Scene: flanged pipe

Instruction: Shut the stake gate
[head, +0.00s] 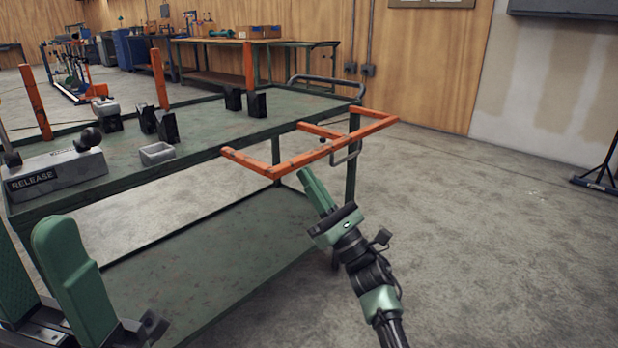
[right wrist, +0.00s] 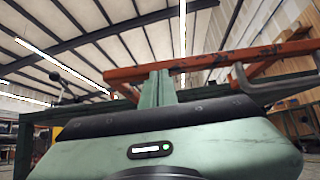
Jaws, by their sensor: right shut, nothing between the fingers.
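The stake gate (head: 318,153) is an orange bar frame. It sticks out roughly level from the right edge of the green cart (head: 225,133), folded outward. A grey bent-metal handle (head: 346,153) hangs at its outer bar and shows in the right wrist view (right wrist: 240,80). My right gripper (head: 306,175) is shut and empty, its green fingertips just below the gate's outer bar. In the right wrist view the fingers (right wrist: 157,80) point up in front of the orange bar (right wrist: 225,62); contact cannot be told. My left gripper (head: 50,235) is at lower left, its fingers apart, holding nothing visible.
Orange stakes (head: 35,102) stand upright along the cart's far side. Black blocks (head: 256,104), a small grey tray (head: 157,153) and a grey RELEASE box (head: 55,175) sit on the cart top.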

